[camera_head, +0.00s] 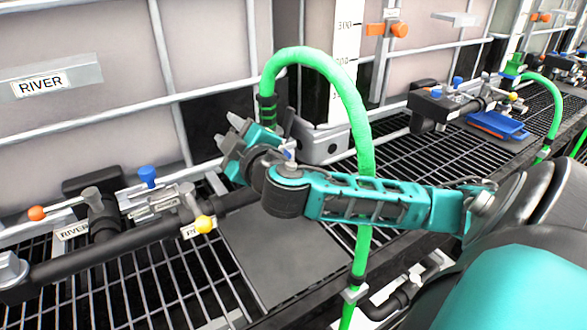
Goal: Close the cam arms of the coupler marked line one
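My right arm reaches in from the right and its teal and grey gripper (236,146) is beside the lower end of a green hose (318,58). A dark ribbed coupler end (267,108) of that hose shows just above and right of the gripper. The gripper and wrist hide what lies below it, including the cam arms. I cannot see whether the fingers are apart or touching anything. No "line one" marking can be read here. My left gripper is out of view.
A tote with a RIVER sign (42,84) stands behind. A blue tray (497,125) lies farther right.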

